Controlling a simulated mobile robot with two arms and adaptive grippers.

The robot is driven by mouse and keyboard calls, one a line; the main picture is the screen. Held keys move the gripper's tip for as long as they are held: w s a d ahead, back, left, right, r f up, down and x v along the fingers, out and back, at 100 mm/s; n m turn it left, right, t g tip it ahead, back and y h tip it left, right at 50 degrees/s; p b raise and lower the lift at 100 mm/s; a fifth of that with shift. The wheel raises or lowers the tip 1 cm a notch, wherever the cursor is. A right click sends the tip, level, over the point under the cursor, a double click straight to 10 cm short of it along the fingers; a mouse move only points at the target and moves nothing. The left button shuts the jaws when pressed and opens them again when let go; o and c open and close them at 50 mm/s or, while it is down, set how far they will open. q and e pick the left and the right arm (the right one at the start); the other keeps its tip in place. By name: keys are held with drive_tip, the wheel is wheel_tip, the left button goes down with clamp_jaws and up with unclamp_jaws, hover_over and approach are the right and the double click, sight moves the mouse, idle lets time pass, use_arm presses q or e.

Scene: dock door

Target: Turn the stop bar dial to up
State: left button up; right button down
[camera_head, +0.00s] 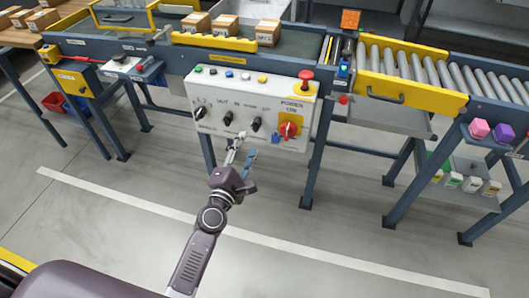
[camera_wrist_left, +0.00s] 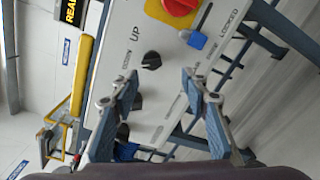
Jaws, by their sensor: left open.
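The white control panel (camera_head: 248,88) carries a row of black dials and a red rotary switch (camera_head: 289,130). The stop bar dial (camera_head: 257,124) appears to be the black knob beside the "UP" label, left of the red switch. In the left wrist view this dial (camera_wrist_left: 151,60) shows uncovered, just beyond the gap between my fingertips. Its exact pointer direction is too small to tell. My left gripper (camera_head: 240,152) is open and empty, in front of and below the panel's dials, apparently not touching the dial. Its two fingers also show in the left wrist view (camera_wrist_left: 160,84). My right gripper is not in view.
Other black dials (camera_head: 228,118) sit left of it. A blue padlock-like piece (camera_wrist_left: 197,40) hangs by the red switch. A red mushroom button (camera_head: 306,75) tops the panel's right corner. Boxes (camera_head: 226,26) stand on the conveyor behind. Floor before the panel is clear.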

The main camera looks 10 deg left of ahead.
sight(253, 129)
use_arm(q)
drive_tip(key=shift+n, duration=0.4)
drive_tip(key=w, duration=0.4)
drive_tip(key=w+r, duration=0.1)
drive_tip(key=w, duration=0.1)
drive_tip(key=shift+w, duration=0.25)
drive_tip(key=shift+w+b, duration=0.3)
drive_tip(key=shift+w, duration=0.4)
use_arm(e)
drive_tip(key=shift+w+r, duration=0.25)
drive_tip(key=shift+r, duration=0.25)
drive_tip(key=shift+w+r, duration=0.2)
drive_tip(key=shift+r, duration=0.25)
use_arm(q)
drive_tip(key=shift+c, duration=0.4)
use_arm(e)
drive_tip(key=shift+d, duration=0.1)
use_arm(q)
clamp_jaws()
